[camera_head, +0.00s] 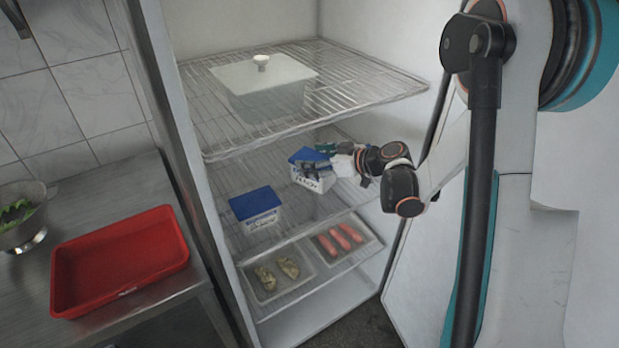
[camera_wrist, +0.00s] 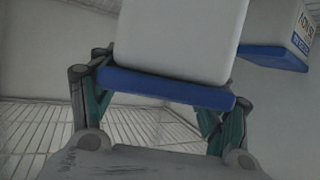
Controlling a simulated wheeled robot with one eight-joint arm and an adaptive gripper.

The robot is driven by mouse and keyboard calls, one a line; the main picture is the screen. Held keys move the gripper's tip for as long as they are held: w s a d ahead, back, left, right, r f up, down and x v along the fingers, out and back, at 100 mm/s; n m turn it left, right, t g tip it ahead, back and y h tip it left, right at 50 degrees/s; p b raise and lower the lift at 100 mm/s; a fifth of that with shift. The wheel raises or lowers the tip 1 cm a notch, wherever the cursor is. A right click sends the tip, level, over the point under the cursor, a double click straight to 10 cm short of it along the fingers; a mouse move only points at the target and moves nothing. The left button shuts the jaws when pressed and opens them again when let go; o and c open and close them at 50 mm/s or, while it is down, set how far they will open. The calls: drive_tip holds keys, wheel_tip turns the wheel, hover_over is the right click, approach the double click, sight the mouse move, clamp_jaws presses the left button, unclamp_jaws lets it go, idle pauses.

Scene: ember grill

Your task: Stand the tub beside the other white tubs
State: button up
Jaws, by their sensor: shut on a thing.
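The held tub (camera_head: 313,181) is white with a blue lid and dark print. It is inside the open fridge, at the middle wire shelf. My gripper (camera_head: 322,166) reaches in from the right and is shut on it near the lid. I cannot tell whether its base touches the shelf. In the wrist view the held tub (camera_wrist: 180,40) fills the middle, blue lid towards my gripper. Another white tub (camera_head: 259,220) with a blue lid stands on the middle shelf to the left, with a gap between. That other tub also shows at the wrist view's upper right (camera_wrist: 284,25).
A large lidded container (camera_head: 265,98) stands on the upper wire shelf (camera_head: 370,85), above my arm. Below are a tray with yellowish pieces (camera_head: 277,272) and a tray with pink pieces (camera_head: 340,240). A red bin (camera_head: 120,262) and a colander (camera_head: 20,215) stand on the counter outside.

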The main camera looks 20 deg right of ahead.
sight(331, 177)
wheel_tip(331, 177, down, 6)
drive_tip(key=shift+b, duration=0.9)
drive_tip(key=shift+r, duration=0.1)
drive_tip(key=o, duration=1.5)
drive_tip(key=p+v, duration=0.3)
drive_tip(key=v, duration=0.9)
drive_tip(key=shift+s+a, duration=0.1)
